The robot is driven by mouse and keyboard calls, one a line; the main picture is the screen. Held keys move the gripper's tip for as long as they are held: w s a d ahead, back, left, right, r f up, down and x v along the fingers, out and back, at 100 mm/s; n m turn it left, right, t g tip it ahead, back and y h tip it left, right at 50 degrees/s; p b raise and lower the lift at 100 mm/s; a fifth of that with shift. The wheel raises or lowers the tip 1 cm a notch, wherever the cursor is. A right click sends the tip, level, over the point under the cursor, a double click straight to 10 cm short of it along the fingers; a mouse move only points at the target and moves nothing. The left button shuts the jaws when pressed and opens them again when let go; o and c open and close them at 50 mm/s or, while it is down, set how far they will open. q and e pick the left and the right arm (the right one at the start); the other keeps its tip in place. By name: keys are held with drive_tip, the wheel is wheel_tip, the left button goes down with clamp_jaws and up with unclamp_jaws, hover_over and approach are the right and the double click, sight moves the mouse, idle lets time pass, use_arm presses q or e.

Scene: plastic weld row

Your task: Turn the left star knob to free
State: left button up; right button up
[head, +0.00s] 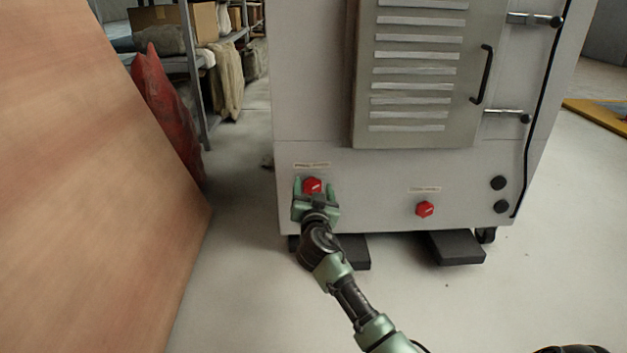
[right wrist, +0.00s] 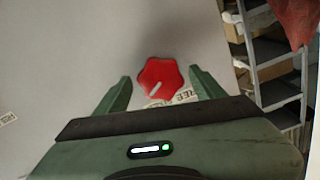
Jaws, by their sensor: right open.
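The left star knob (head: 313,185) is red, low on the front of the grey machine (head: 390,180), under a small label (head: 311,164). In the right wrist view the red knob (right wrist: 161,77) carries a white pointer mark, and part of a label reading "FREE" (right wrist: 172,99) shows beside it. My right gripper (head: 314,188) is open, with a finger on either side of the knob. In the wrist view gaps show between the knob and both fingers (right wrist: 160,85); how deep they reach around it I cannot tell. My left gripper is not in view.
A second red knob (head: 425,209) sits to the right under its own label. A louvred door (head: 420,90) with a black handle (head: 484,74) is above. A large brown panel (head: 90,200) stands at the left, before a shelf rack (head: 195,70). Floor in front is clear.

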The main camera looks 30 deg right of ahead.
drive_tip(key=shift+w+d, duration=0.15)
drive_tip(key=shift+w, duration=0.15)
drive_tip(key=c, duration=1.4)
drive_tip(key=shift+o, duration=0.2)
